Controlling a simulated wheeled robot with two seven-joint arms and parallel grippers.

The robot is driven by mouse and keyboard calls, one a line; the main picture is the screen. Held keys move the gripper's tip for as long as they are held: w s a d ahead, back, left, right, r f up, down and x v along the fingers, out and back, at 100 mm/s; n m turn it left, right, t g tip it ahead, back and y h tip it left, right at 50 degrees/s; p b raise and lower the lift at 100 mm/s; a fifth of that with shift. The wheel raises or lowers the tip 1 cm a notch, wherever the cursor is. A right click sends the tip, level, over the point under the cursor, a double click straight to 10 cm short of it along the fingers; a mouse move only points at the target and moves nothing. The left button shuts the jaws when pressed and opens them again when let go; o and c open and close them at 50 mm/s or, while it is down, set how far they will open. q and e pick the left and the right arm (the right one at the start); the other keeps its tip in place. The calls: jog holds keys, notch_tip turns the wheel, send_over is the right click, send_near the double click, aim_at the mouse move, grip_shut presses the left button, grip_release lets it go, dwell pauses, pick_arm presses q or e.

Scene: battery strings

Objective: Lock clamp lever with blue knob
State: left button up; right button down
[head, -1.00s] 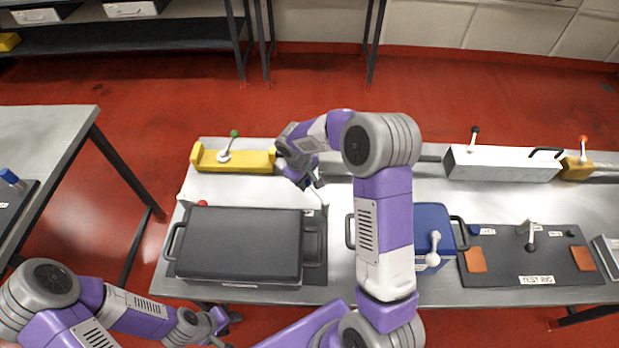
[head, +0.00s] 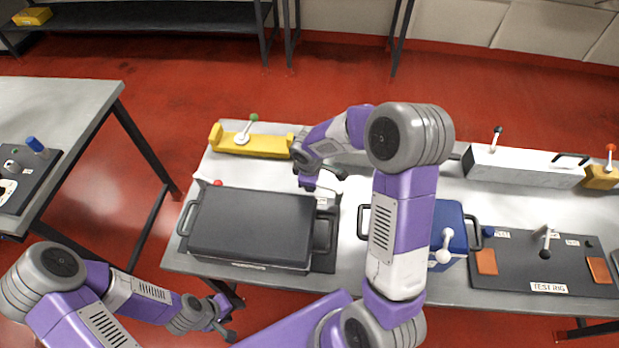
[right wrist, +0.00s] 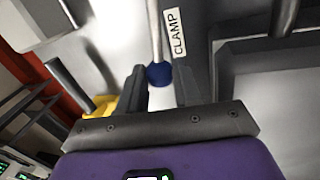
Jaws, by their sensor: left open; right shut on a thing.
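My right gripper (head: 328,182) is over the bench near the right end of the large dark case, and the blue knob is hidden from the head view there. In the right wrist view, the blue knob (right wrist: 159,74) at the end of a pale lever (right wrist: 154,30) sits between the fingers of my right gripper (right wrist: 162,88), which is shut on it. A white CLAMP label (right wrist: 175,32) is beside the lever. My left gripper (head: 226,322) is open and empty, low at the left, off the bench's front edge.
The dark case (head: 250,225) stands just left of the clamp. A blue box (head: 452,225) stands right of it. Behind are a yellow block (head: 250,144) with a green-knobbed lever and a white box (head: 520,165). A test rig board (head: 545,270) lies at the right.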

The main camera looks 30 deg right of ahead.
dwell(0.5)
jog(key=c, duration=0.8)
grip_release()
jog(key=shift+s+a+r+p, duration=0.15)
jog(key=shift+s+r+p, duration=0.1)
jog(key=shift+r, duration=1)
jog(key=shift+s+a+r+p, duration=0.2)
jog(key=shift+r+p, duration=0.1)
jog(key=shift+r, duration=0.95)
jog(key=shift+s+a+r+p, duration=0.15)
jog(key=shift+r+p, duration=0.1)
jog(key=shift+r, duration=1)
jog(key=shift+c, duration=0.2)
